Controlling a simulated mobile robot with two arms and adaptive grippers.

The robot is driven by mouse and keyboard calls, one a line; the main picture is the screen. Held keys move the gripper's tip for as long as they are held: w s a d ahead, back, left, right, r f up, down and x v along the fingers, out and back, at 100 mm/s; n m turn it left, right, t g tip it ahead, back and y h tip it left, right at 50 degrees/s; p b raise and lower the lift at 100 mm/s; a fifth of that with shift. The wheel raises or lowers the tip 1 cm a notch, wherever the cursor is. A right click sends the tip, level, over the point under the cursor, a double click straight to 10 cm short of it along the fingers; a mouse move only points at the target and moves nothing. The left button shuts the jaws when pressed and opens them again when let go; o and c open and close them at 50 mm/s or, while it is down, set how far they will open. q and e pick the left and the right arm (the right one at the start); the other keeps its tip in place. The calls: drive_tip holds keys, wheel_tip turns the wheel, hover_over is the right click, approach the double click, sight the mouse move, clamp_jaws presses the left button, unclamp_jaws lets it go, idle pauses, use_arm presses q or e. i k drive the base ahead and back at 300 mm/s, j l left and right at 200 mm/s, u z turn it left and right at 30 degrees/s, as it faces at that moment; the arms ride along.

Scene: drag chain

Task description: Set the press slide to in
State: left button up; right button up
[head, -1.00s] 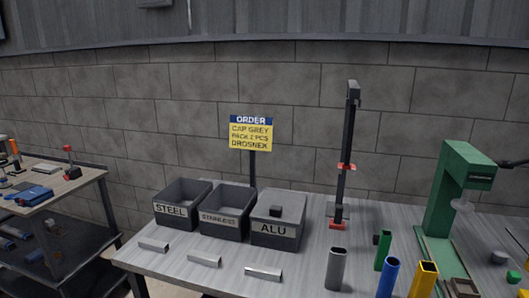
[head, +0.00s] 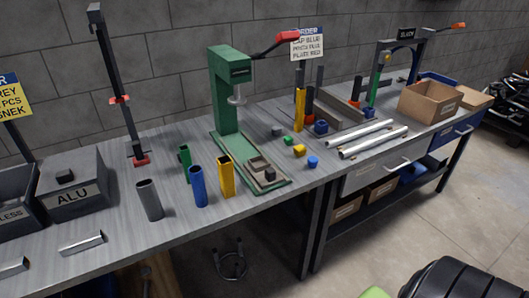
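The green press (head: 224,92) stands on the workbench in the middle of the head view, with a red-handled lever (head: 300,38) reaching right from its top. Its grey ram (head: 238,97) hangs under the press head. A long green base (head: 275,184) runs from the column toward the front edge of the bench. The press slide, with a dark grey nest (head: 259,166), sits near the front end of this base, forward of the ram and not under it. Neither gripper is in view.
Grey, blue and yellow tubes (head: 198,186) and a green one stand left of the base. Small colored caps (head: 299,151) lie to its right. An ALU bin (head: 72,186) stands left. Silver profiles (head: 372,141) and a cardboard box (head: 430,100) are on the right.

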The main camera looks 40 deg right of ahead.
sight(260, 168)
drive_tip(key=z, duration=1.15)
